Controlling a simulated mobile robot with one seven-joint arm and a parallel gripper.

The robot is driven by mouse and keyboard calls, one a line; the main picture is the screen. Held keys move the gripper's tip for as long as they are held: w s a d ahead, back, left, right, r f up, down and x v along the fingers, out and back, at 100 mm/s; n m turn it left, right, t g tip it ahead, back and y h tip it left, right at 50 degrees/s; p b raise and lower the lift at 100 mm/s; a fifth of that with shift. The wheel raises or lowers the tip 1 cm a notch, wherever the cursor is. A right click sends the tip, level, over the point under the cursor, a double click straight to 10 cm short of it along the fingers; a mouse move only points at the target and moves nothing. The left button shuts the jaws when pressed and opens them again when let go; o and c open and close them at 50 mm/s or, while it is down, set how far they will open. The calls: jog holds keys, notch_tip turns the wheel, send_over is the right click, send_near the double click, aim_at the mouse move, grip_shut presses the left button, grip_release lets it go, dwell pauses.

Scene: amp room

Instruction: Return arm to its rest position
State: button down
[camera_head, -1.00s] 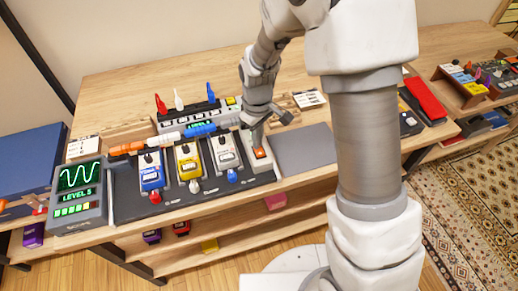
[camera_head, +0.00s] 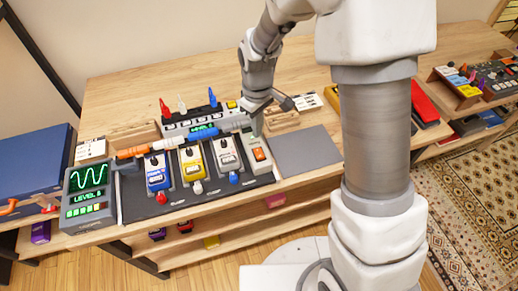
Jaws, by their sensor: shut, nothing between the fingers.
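My arm reaches over the wooden table (camera_head: 120,88) from the right, and its wrist hangs down near the row of pedals. My gripper (camera_head: 257,132) is shut and empty. I cannot tell whether the fingertips touch the box's back end. My arm's thick column hides part of the table on the right.
A blue pedal (camera_head: 157,174), a yellow pedal (camera_head: 191,162) and a white pedal (camera_head: 226,155) stand on a dark board, with cables behind. A green-screen meter (camera_head: 88,190) is at left. A bare grey mat (camera_head: 306,152) lies right of the switch box.

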jog(key=shift+r, duration=0.1)
dwell(0.4)
jog(key=s+d+r+m+t, duration=0.1)
jog(key=s+d+r+m, duration=0.2)
jog(key=r, duration=0.5)
jog(key=s+d+r+m+t, duration=0.15)
jog(key=s+d+r, duration=0.25)
jog(key=r, duration=0.4)
jog(key=s+d+r+m+t, duration=0.1)
jog(key=s+d+r+m, duration=0.1)
jog(key=s, duration=0.4)
jog(key=s+d+r+m+t, duration=0.2)
jog(key=s+d+r, duration=0.1)
jog(key=s+r, duration=0.1)
jog(key=shift+s+d+r+m, duration=0.2)
jog(key=shift+s+m, duration=0.15)
jog(key=shift+s, duration=0.5)
